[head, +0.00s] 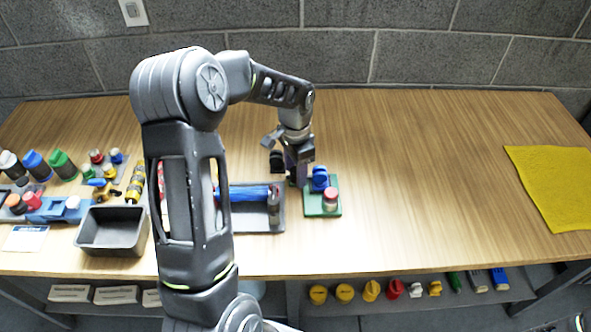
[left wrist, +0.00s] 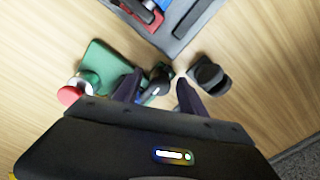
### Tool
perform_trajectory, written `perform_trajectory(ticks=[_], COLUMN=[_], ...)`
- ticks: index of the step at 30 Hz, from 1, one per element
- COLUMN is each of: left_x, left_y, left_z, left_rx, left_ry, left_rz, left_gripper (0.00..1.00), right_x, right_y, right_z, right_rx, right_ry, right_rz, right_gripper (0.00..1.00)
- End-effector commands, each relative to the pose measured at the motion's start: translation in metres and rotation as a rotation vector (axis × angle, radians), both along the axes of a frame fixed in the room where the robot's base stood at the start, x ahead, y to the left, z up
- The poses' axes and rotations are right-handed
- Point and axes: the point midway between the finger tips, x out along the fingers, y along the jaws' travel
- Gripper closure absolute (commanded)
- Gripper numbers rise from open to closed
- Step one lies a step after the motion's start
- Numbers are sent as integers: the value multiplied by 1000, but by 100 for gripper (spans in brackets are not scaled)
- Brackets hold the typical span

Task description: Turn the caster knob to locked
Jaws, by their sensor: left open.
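My left gripper (head: 298,172) is over the middle of the table, pointing down, its fingers apart. It also shows in the left wrist view (left wrist: 159,88). A green base (head: 322,208) carries a blue part (head: 320,179) and a red-capped piece (head: 330,196); it lies just right of the gripper in the head view. In the left wrist view a small grey and blue part (left wrist: 156,88) shows between the fingers; contact cannot be told. A black rounded piece (left wrist: 210,76) stands beside the right finger. I cannot tell which part is the caster knob or how it is turned.
A grey tray (head: 262,222) with a blue tool lies left of the green base. A dark bin (head: 112,230) and several coloured parts crowd the left side. A yellow cloth (head: 555,188) lies at the right. The table between is clear. A block wall stands behind.

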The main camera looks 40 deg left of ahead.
Motion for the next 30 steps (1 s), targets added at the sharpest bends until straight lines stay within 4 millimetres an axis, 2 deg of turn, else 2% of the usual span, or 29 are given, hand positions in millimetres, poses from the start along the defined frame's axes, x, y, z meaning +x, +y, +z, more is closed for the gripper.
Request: perform_trajectory(ticks=[4, 8, 19, 23, 30], left_x=[0, 1, 1, 0, 0], left_y=[0, 0, 0, 0, 0], left_z=[3, 15, 71, 77, 78], left_rx=[0, 2, 0, 0, 0], left_ry=[0, -3, -4, -1, 0], left_rz=[0, 0, 0, -1, -1], left_gripper=[51, 51, 51, 51, 51], right_x=[0, 0, 0, 0, 0], right_y=[0, 0, 0, 0, 0], right_z=[0, -2, -7, -7, -7], right_rx=[0, 0, 0, 0, 0], right_ry=[0, 0, 0, -1, -1], right_rz=[0, 0, 0, 0, 0], right_gripper=[46, 46, 46, 46, 46])
